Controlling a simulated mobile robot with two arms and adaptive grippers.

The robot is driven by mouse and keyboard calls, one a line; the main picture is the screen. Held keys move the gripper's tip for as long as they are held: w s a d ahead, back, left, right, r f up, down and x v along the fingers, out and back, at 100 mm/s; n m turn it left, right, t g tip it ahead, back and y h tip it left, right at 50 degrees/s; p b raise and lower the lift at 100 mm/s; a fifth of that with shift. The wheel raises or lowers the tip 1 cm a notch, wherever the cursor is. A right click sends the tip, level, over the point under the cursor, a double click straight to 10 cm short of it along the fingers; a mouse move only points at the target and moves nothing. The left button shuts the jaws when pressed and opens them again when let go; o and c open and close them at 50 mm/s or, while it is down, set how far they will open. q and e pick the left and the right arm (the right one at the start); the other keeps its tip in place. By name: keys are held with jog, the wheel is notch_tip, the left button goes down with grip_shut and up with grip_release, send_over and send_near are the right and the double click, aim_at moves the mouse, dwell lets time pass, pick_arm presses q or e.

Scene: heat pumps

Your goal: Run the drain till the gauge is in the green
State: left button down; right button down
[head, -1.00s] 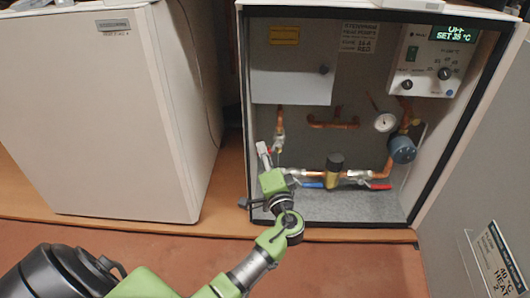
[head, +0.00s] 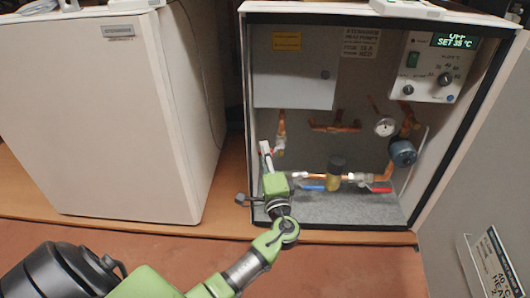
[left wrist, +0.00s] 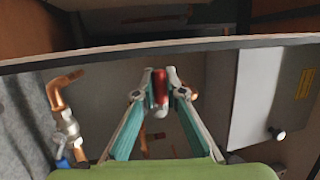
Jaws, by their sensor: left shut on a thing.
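The round white gauge (head: 385,126) sits on the copper pipework at the right inside the open cabinet; its needle and any green band are too small to read. A drain valve (head: 280,143) hangs on a short copper pipe at the left. My left gripper (head: 266,150) is at this valve, its fingers pointing up. In the left wrist view, its fingertips (left wrist: 160,82) are shut on a red lever (left wrist: 160,86). The lever is mostly hidden in the head view. I see no water. My right gripper is not in view.
A blue-handled valve (head: 312,187), a brass part (head: 335,174) and a red-handled valve (head: 376,188) line the lower pipe. A control panel (head: 433,67) shows "SET 35 °C". A grey box (head: 293,75) hangs upper left. The cabinet's side walls and front edge border the arm.

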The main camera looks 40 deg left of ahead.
pick_arm(q)
jog(key=c, duration=2.1)
grip_release()
jog(key=shift+d, duration=0.1)
jog(key=v, duration=1.2)
jog(key=shift+s, duration=0.1)
